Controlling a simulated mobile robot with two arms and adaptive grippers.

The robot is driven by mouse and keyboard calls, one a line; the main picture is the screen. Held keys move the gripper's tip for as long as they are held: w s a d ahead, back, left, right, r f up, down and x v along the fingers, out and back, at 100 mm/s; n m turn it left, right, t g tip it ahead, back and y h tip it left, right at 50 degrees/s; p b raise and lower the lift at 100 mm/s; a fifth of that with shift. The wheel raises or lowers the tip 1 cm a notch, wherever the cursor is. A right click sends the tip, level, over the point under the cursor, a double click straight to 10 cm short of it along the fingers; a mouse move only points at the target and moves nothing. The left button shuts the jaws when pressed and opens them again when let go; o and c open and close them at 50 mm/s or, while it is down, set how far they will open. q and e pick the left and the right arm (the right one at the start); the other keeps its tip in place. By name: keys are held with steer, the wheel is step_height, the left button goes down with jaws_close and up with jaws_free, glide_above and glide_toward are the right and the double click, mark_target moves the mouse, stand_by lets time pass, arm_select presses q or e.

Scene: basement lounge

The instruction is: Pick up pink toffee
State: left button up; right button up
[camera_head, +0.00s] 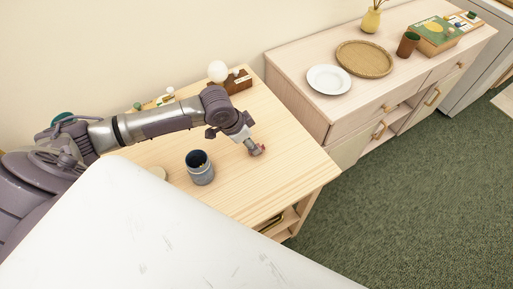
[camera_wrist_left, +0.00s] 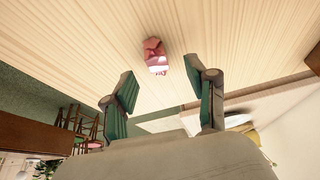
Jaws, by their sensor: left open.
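The pink toffee (camera_wrist_left: 155,50) is a small pink piece with a pale patch, lying on the light wooden table top in the left wrist view. It also shows as a small reddish spot (camera_head: 262,148) at my left gripper's tip in the head view. My left gripper (camera_head: 255,149) reaches down over the table. In the wrist view the fingers of my left gripper (camera_wrist_left: 160,70) are spread apart and empty. The toffee lies just beyond the fingertips, roughly centred between them. My right gripper is not in view.
A dark-rimmed blue-grey cup (camera_head: 201,172) stands on the table (camera_head: 240,185), left of my gripper. A sideboard to the right carries a white plate (camera_head: 329,79) and a woven tray (camera_head: 364,59).

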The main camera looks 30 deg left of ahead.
arm_select(q)
steer(key=x, duration=0.3)
steer(key=shift+s+d+f+p, duration=0.1)
steer(key=shift+d+f+p, duration=0.1)
steer(key=shift+f+p, duration=0.15)
steer(key=shift+f, duration=0.25)
steer(key=shift+c, duration=0.5)
steer(key=c, duration=0.9)
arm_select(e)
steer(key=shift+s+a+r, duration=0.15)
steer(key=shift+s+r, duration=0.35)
arm_select(q)
steer(key=shift+r, duration=0.1)
